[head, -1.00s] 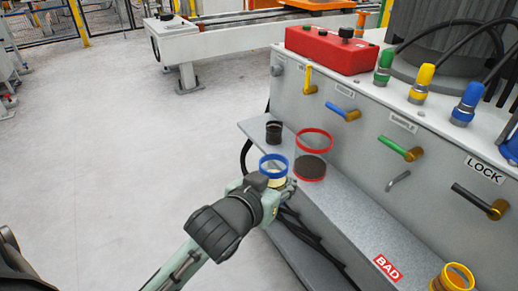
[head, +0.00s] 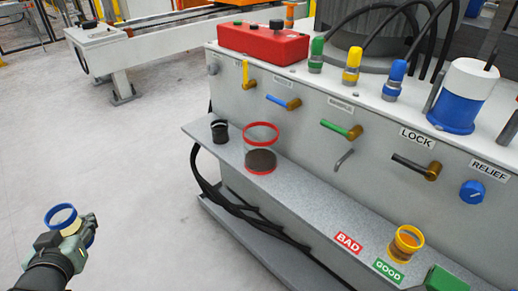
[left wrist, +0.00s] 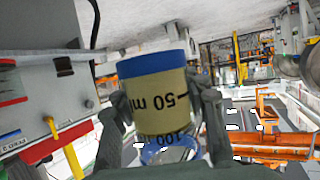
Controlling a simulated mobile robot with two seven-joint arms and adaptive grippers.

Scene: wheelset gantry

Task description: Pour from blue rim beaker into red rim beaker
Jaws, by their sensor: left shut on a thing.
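The blue rim beaker (head: 61,215) is in my left gripper (head: 76,240), at the lower left of the head view, out over the floor and away from the ledge. In the left wrist view the beaker (left wrist: 160,95) sits between the two fingers (left wrist: 163,108), with yellowish content or wall and marks reading 50 ml and 100. The red rim beaker (head: 261,160) stands upright on the grey ledge; its wall is clear and a dark layer lies at its bottom. My left gripper is well to the left of it. My right gripper is not in view.
A small dark cup (head: 220,131) stands left of the red rim beaker on the ledge (head: 300,195). A yellow-rimmed beaker (head: 405,243) stands near the BAD (head: 348,243) and GOOD (head: 389,271) labels. Black cables (head: 235,208) hang below the ledge. Levers project from the panel above.

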